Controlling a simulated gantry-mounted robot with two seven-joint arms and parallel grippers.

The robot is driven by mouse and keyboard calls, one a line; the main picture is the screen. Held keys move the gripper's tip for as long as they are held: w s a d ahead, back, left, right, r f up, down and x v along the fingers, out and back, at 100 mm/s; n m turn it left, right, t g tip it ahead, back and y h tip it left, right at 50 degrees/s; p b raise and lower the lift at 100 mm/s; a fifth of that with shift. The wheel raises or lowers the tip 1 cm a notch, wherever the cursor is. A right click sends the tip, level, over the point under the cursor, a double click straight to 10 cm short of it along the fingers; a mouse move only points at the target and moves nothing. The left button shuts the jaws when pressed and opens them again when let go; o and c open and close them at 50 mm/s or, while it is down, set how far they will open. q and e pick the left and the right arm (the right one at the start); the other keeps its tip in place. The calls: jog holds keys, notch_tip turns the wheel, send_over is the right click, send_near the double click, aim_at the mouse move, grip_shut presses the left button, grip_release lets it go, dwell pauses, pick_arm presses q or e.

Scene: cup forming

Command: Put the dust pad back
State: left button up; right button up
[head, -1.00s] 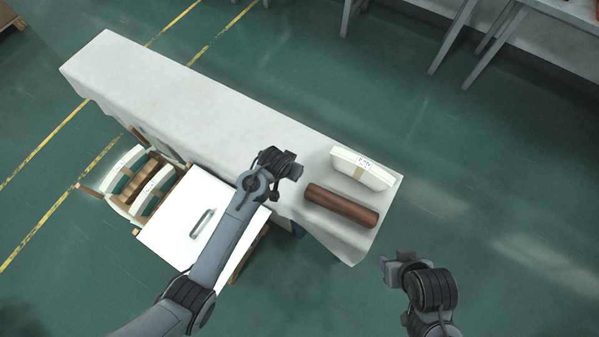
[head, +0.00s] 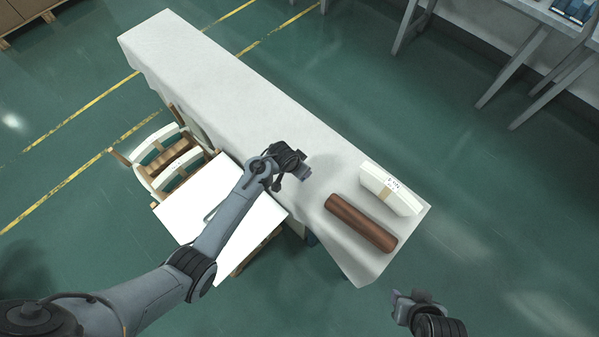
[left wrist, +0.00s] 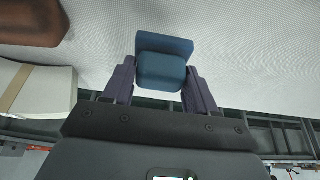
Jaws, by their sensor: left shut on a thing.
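The dust pad is a small blue block (left wrist: 164,62) between the two fingers of my left gripper (left wrist: 162,85) in the left wrist view. The fingers are shut on its sides. In the head view my left gripper (head: 303,172) is over the middle of the white-covered table (head: 220,85), left of the brown roll. The pad cannot be made out in that view. My right gripper (head: 398,297) is past the table's near right corner, over the floor, and its jaws are too small to read.
A brown roll (head: 360,222) and a white banded package (head: 392,188) lie at the table's right end. A white board (head: 240,222) with a handle adjoins the table's near side, beside a wooden-framed stand (head: 163,158). The table's left half is bare.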

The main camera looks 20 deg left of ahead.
pick_arm(q)
jog(key=shift+a+f+b, duration=0.15)
jog(key=shift+f+b, duration=0.6)
jog(key=shift+f, duration=1.3)
jog(key=shift+f, duration=0.1)
jog(key=o, duration=1.1)
